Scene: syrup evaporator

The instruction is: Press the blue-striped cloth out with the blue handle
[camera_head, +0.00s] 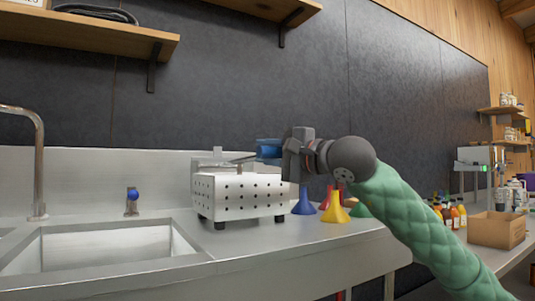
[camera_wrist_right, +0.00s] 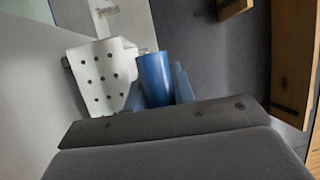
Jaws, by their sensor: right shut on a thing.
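The press is a pale metal box with rows of round holes (camera_head: 240,198), standing on dark feet on the counter right of the sink. Its blue handle (camera_head: 267,147) is at the upper right of the box, above its top. My right gripper (camera_head: 281,151) comes in from the right and is shut on the blue handle. In the right wrist view the blue handle (camera_wrist_right: 154,78) shows as a blue cylinder beside the perforated box (camera_wrist_right: 101,76). The blue-striped cloth does not show; the box walls hide the inside. My left gripper is not in view.
Blue (camera_head: 304,202), yellow (camera_head: 335,209), red and green funnels stand right of the press, below my right arm. A sink (camera_head: 110,245) with a tap (camera_head: 38,165) is at left. A cardboard box (camera_head: 497,229) and several bottles stand at far right. Wooden shelves hang above.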

